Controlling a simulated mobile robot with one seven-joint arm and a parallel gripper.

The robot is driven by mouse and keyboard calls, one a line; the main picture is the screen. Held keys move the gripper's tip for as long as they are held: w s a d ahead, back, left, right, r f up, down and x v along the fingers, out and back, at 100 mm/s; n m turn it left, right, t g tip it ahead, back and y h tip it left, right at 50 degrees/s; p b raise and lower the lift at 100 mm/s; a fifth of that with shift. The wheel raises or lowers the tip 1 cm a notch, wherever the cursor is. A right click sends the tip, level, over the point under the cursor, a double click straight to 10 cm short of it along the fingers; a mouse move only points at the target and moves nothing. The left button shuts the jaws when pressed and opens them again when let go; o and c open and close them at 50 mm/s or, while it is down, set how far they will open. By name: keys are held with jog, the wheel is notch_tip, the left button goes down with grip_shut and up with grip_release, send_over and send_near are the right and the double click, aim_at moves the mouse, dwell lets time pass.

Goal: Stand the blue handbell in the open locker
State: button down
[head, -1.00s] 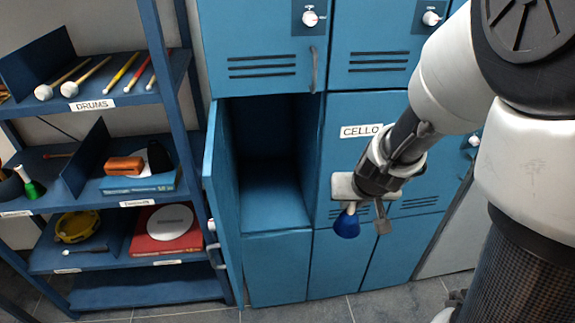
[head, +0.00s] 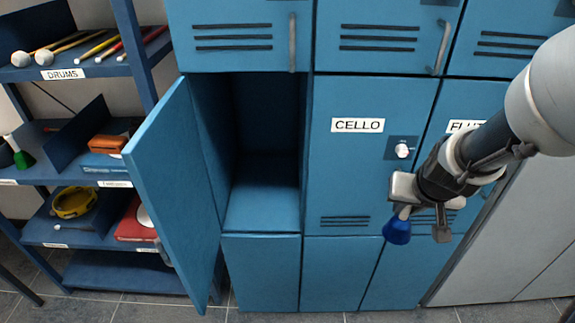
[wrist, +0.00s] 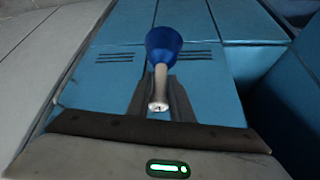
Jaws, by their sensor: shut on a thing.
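The blue handbell (head: 397,230) hangs from my gripper (head: 405,212) in the head view, with its blue bell end down and its pale handle up. My gripper is shut on the handle. In the wrist view the handbell (wrist: 163,44) shows its handle between the fingers (wrist: 160,95) and its blue bell beyond them. The open locker (head: 262,205) is an empty blue compartment left of the gripper. Its door (head: 172,190) is swung out to the left. The gripper is in front of the closed lockers, to the right of the opening.
The closed CELLO locker (head: 358,185) stands right of the open one, with a knob (head: 402,151). A handle (head: 442,48) juts from a locker above. A shelf rack (head: 70,180) with instruments stands at the left, beyond the open door.

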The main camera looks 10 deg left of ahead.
aim_at(407, 215)
jog(key=f+b, duration=0.4)
jog(key=shift+w+d+f+b, duration=0.1)
jog(key=shift+w+f+b, duration=0.1)
jog(key=shift+b, duration=0.2)
jog(key=shift+d+r, duration=0.1)
jog(key=shift+r, duration=0.05)
